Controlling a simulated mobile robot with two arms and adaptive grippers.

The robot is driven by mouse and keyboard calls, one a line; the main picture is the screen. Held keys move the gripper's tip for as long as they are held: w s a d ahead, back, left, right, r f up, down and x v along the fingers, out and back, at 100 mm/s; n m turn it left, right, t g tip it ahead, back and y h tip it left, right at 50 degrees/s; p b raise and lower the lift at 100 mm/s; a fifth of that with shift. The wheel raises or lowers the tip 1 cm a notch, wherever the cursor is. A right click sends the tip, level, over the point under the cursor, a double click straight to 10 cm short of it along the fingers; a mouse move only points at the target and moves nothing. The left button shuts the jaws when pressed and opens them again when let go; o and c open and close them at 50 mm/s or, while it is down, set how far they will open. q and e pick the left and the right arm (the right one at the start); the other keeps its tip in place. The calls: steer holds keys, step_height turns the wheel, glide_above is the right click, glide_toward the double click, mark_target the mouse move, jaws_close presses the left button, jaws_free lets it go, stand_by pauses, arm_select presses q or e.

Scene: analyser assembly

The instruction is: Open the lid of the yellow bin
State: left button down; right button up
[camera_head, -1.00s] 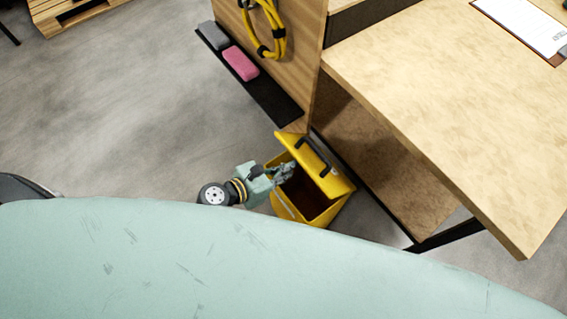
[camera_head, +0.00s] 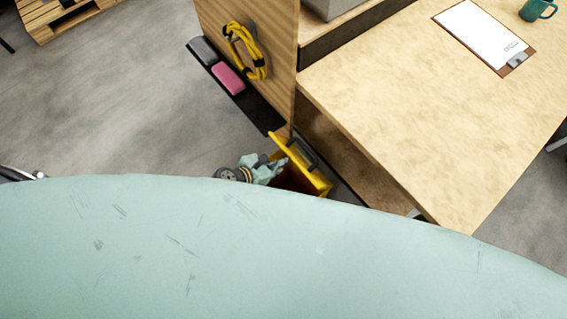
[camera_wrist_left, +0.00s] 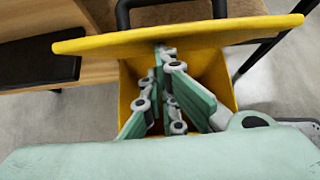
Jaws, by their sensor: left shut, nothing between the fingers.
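The yellow bin (camera_wrist_left: 218,72) stands on the floor beside the wooden desk. Its lid (camera_head: 313,176) is raised and tilted, with a dark handle (camera_head: 302,154), and the dark inside shows below it. My left gripper (camera_head: 281,167) is at the bin's opening, on the left of the lid. In the left wrist view the lid (camera_wrist_left: 100,42) crosses the top, and the gripper (camera_wrist_left: 161,75) is shut and empty, reaching over the opening under the lid. I cannot tell whether it touches the lid. My pale green body hides the bin's lower part in the head view. My right gripper is not in view.
The desk (camera_head: 400,110) is close on the bin's right, with a clipboard (camera_head: 484,38) and a mug (camera_head: 537,9) on top. A wooden panel with a yellow cable (camera_head: 245,50) and a black shelf holding a pink block (camera_head: 228,78) stand behind.

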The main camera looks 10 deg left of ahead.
arm_select(q)
steer(key=shift+w+d+r+p, duration=0.4)
steer(key=shift+w+r+p, duration=0.15)
steer(key=shift+r+p, duration=0.15)
steer(key=shift+w+d+r+p, duration=0.4)
steer(key=shift+w+r+p, duration=0.2)
steer(key=shift+p, duration=0.2)
steer(key=v, duration=1.2)
steer(key=shift+s+f, duration=0.1)
